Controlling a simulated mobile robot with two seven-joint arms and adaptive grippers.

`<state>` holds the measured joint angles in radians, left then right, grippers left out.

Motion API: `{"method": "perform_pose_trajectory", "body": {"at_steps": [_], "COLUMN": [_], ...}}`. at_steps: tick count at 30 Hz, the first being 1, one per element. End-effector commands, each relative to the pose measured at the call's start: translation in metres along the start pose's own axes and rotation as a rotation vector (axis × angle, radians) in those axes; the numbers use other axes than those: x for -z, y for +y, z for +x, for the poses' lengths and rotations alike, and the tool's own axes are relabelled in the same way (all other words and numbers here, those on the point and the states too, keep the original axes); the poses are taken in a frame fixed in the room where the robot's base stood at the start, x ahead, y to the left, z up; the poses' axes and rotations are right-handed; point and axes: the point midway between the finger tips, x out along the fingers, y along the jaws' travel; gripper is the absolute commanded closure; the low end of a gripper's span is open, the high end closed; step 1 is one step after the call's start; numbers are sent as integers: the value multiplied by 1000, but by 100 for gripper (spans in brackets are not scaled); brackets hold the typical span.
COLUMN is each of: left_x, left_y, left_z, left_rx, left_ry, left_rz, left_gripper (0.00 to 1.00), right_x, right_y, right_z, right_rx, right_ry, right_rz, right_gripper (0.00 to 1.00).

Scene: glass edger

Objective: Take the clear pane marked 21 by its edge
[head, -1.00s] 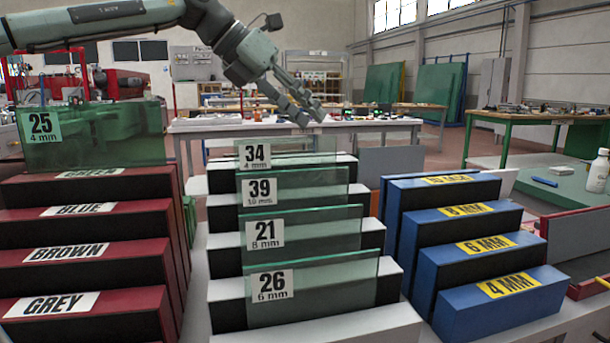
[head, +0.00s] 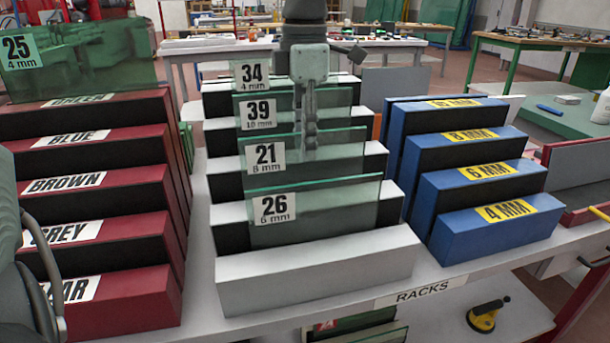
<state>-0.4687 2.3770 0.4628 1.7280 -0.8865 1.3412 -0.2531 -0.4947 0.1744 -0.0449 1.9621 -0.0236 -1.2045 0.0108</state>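The clear pane marked 21 (head: 340,155) stands in the grey stepped rack (head: 320,265) in the middle, with its label at the left and its lower part hidden by the pane marked 26 (head: 335,208). My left gripper (head: 310,145) points down from above at this pane's top edge, right of its label. Its fingertips overlap the pane's upper part in the picture. The fingers line up one behind the other, so I cannot tell whether they are open or shut, or touch the glass. My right gripper is not in view.
Panes 39 (head: 258,113) and 34 (head: 252,75) stand close behind. A red rack (head: 110,300) with pane 25 (head: 95,65) is at the left, a blue rack (head: 490,232) at the right. A yellow-and-black suction cup (head: 485,316) lies low at the right.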

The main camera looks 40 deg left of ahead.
Motion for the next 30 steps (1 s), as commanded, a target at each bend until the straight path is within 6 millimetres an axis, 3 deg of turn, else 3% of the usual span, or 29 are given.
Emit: {"method": "perform_pose_trajectory", "body": {"at_steps": [7,15,30], "left_x": [0,0,-1], "left_y": [0,0,0], "left_z": [2,2,0], "left_rx": [0,-1,-3], "left_ry": [-1,-1,-4], "left_rz": [-1,-1,-1], "left_gripper": [70,100,100], "right_x": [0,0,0], "right_y": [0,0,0], "right_z": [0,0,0], "right_rx": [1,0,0], "right_ry": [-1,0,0], "right_rz": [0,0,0], "right_gripper": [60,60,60]}}
